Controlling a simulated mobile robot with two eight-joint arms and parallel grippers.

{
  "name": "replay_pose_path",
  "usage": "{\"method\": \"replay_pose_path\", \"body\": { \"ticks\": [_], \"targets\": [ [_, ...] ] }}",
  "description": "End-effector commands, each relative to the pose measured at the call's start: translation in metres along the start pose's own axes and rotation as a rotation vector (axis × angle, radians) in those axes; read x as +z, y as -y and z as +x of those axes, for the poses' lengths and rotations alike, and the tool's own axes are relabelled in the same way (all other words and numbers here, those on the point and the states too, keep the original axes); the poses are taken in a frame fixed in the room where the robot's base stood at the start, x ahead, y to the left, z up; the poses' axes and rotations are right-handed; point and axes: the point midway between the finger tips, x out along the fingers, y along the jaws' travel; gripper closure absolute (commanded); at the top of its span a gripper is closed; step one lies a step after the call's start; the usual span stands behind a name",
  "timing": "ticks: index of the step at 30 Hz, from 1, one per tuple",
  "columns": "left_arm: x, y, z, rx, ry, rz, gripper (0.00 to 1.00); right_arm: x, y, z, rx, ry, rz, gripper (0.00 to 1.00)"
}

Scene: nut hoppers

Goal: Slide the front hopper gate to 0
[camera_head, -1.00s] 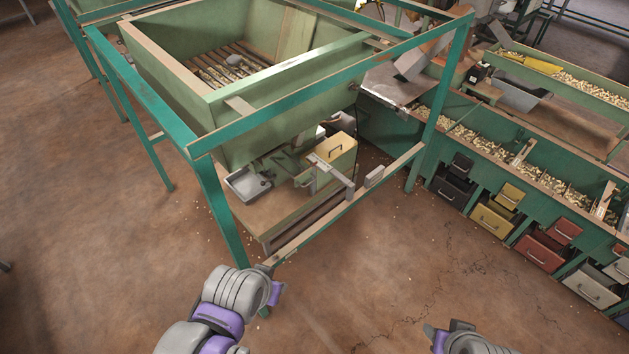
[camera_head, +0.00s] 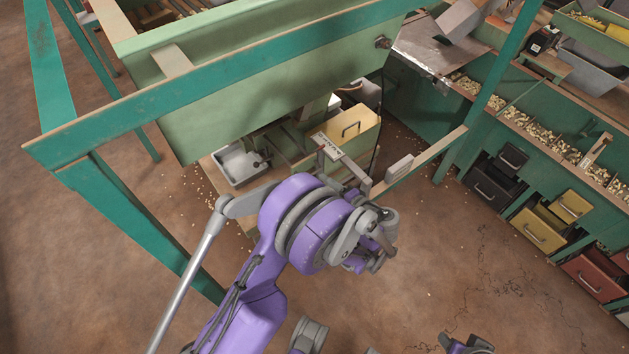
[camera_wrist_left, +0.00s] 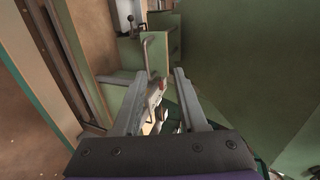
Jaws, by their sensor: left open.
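The front hopper (camera_head: 260,90) is a pale green box in a teal frame. Below it is the gate slide, with a pale scale plate (camera_head: 328,145) and a grey bar (camera_head: 357,172) sticking out toward me. The scale's marks are too small to read. My left gripper (camera_head: 375,238) is in front of this bar, with its fingertips partly hidden by the wrist. In the left wrist view the left gripper (camera_wrist_left: 160,88) has its fingers apart, with a pale plate (camera_wrist_left: 155,96) visible between and beyond them; contact is not clear. Part of my right gripper (camera_head: 468,345) shows at the bottom edge.
The frame's lower rail (camera_head: 425,163) carries a small grey block (camera_head: 399,168). Nut bins with coloured drawers (camera_head: 543,228) line the right. The floor at lower right is clear.

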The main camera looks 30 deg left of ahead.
Motion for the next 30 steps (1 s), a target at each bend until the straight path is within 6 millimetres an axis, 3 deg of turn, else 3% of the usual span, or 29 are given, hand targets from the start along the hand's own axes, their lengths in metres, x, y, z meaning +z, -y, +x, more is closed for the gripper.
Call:
{"method": "replay_pose_path", "body": {
  "ticks": [1,7,13,24,30],
  "targets": [
    [-0.006,-0.021,0.005,-0.037,-0.003,0.007,0.58,0.004,0.000,0.012,0.000,0.004,0.000,0.50],
    [-0.013,-0.043,0.011,-0.132,-0.006,0.015,0.58,0.006,0.000,0.023,0.000,0.008,0.000,0.50],
    [-0.013,-0.041,0.030,-0.144,-0.003,0.015,0.58,0.007,0.000,0.026,0.000,0.009,0.000,0.50],
    [-0.014,-0.032,0.097,-0.142,-0.003,0.015,0.58,0.010,0.000,0.037,0.000,0.012,0.000,0.50],
    [-0.014,-0.029,0.114,-0.141,-0.005,0.016,0.58,0.010,0.000,0.039,0.000,0.012,0.000,0.50]
  ]
}}
